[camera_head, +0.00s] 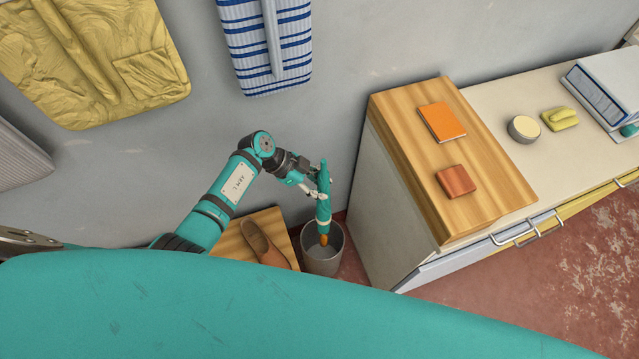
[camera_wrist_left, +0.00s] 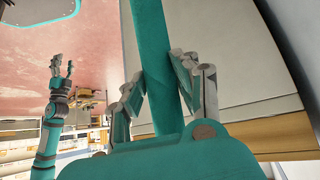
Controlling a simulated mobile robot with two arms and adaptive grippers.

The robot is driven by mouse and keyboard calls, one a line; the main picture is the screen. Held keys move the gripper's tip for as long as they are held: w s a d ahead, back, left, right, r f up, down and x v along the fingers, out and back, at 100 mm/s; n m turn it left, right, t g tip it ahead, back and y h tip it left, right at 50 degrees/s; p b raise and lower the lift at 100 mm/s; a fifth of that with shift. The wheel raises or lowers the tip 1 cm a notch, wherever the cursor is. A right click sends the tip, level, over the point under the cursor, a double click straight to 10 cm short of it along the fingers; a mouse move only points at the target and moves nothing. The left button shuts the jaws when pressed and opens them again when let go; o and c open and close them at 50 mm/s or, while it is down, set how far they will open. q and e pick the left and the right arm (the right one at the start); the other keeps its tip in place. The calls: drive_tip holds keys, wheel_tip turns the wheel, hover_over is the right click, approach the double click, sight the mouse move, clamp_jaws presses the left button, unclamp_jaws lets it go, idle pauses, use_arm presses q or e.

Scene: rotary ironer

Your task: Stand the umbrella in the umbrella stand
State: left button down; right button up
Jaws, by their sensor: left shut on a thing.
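The umbrella (camera_head: 323,196) is folded and teal with an orange lower end. My left gripper (camera_head: 311,184) is shut on its shaft and holds it nearly upright. The umbrella stand (camera_head: 322,263) is a grey round bin on the floor, directly below. The orange end shows at the stand's opening; I cannot tell whether it is inside or above it. In the left wrist view the umbrella (camera_wrist_left: 163,60) runs between the fingers of the left gripper (camera_wrist_left: 160,85). My right gripper (camera_wrist_left: 62,68) shows small there, its fingers apart and empty.
A wooden board with a brown shoe (camera_head: 264,243) lies left of the stand. A cabinet (camera_head: 375,205) stands close on the right, with an orange notebook (camera_head: 442,122) and brown wallet (camera_head: 456,181) on its wooden top. The wall is behind.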

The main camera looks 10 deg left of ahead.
use_arm(q)
drive_tip(key=shift+f+b, duration=5.05)
drive_tip(key=shift+f, duration=2.2)
